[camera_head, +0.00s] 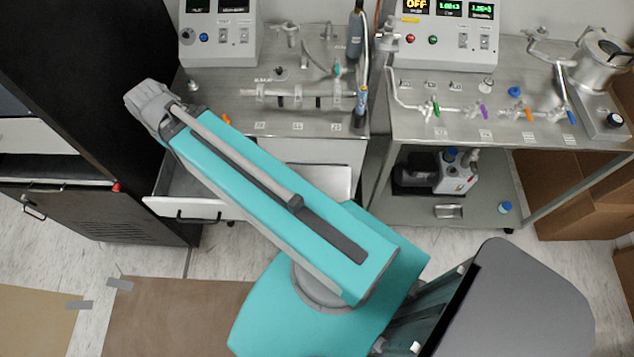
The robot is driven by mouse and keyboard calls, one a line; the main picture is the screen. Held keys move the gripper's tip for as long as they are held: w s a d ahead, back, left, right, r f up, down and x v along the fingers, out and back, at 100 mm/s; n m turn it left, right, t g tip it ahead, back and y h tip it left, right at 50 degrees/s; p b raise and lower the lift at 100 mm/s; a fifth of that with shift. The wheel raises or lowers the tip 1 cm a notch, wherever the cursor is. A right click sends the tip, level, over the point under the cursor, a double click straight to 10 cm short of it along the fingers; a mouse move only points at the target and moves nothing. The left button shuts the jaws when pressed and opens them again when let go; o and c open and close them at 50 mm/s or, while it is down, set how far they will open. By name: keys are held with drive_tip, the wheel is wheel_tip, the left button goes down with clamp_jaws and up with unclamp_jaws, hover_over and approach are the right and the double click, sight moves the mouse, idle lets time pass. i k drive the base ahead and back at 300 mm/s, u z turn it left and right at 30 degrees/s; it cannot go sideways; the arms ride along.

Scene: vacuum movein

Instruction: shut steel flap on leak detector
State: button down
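Two bench-top units with display panels stand at the back, a grey one at left (220,35) and one with lit green and yellow readouts (445,35) at right. I cannot tell which, if either, is the leak detector. No steel flap can be clearly made out. My teal arm runs from the lower middle up to the left, its grey joint ending beside the dark cabinet. My gripper does not show; the arm may hide it.
An open drawer (190,207) juts out below the left bench (215,90), partly under my arm. The right steel cart (400,130) carries valves and tubing, with a pump (455,172) on its lower shelf. A dark cabinet (80,110) stands at left, cardboard boxes (580,190) at right.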

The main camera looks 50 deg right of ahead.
sight(334, 180)
drive_tip(key=z, duration=0.05)
drive_tip(key=k, duration=1.1)
drive_tip(key=z, duration=0.8)
drive_tip(key=i, duration=1)
drive_tip(key=u, duration=0.05)
